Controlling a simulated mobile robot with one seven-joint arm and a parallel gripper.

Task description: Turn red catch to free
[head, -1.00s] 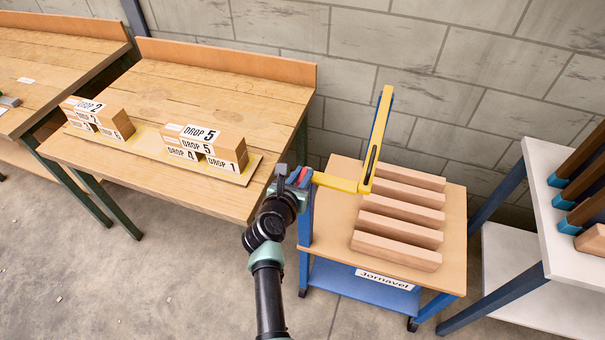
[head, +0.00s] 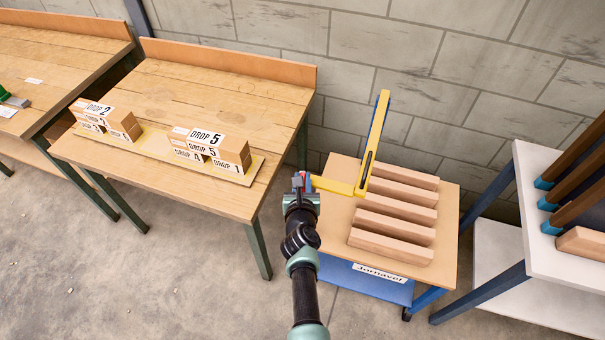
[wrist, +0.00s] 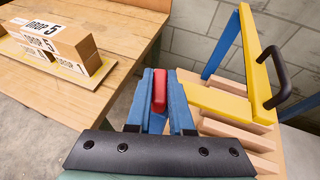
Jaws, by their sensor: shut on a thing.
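In the head view only a bit of red catch (head: 308,182) shows beyond my gripper (head: 303,184). My gripper (wrist: 160,103) is shut on the catch, with one blue finger on each side of it in the wrist view. The catch's lower part and pivot are hidden between the fingers. The yellow gate bar (head: 374,140), with a dark handle (wrist: 290,76), rises from the other end of the yellow arm.
The cart (head: 338,215) carries several wooden blocks (head: 390,246). A wooden bench (head: 205,95) with stacked, labelled DROP blocks (head: 206,143) stands to the left. A white shelf table (head: 560,190) stands at right. A block wall closes the back. Open floor lies in front.

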